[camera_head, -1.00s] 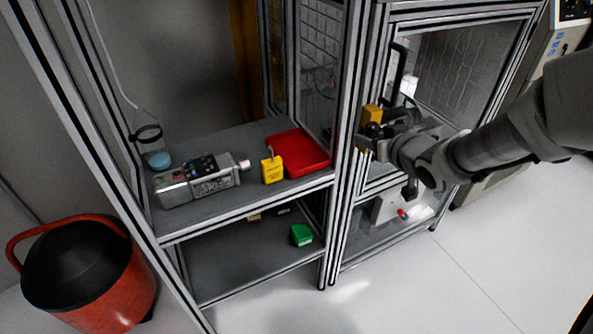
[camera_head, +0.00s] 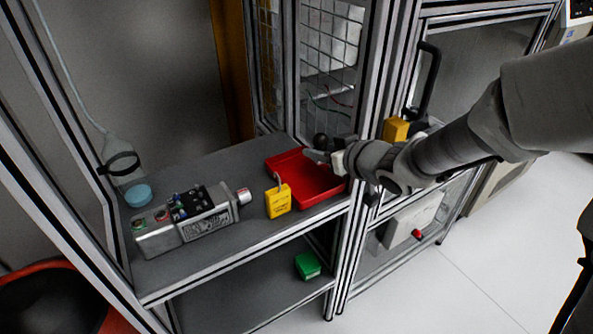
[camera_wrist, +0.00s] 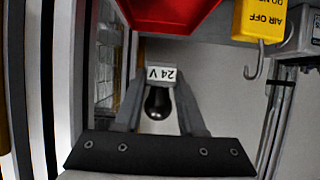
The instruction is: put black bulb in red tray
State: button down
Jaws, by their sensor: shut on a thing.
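The black bulb (camera_wrist: 157,104) is between the fingers of my gripper (camera_wrist: 160,88) in the wrist view, with a white part marked "24 V" at its end. In the head view the dark round bulb (camera_head: 320,141) shows at the tip of my gripper (camera_head: 328,156). My gripper is shut on it. The red tray (camera_head: 284,164) lies on the upper shelf, and the gripper is over or beside its right rear part; the exact height cannot be told. The tray also shows at the top of the wrist view (camera_wrist: 172,14).
A yellow padlock-shaped tag (camera_head: 278,201) stands left of the tray. A grey control box (camera_head: 187,221) and a blue round thing (camera_head: 138,195) lie further left. Metal frame posts (camera_head: 381,120) and a yellow block (camera_head: 395,130) are close to my arm. A green block (camera_head: 307,265) is on the lower shelf.

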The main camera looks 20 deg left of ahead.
aim_at(317, 192)
jog(key=shift+a+f, duration=0.1)
notch_tip(317, 192, down, 10)
jog(key=b, duration=0.5)
jog(key=shift+w+b, duration=0.1)
jog(key=shift+b, duration=0.2)
jog(key=c, duration=0.5)
grip_release()
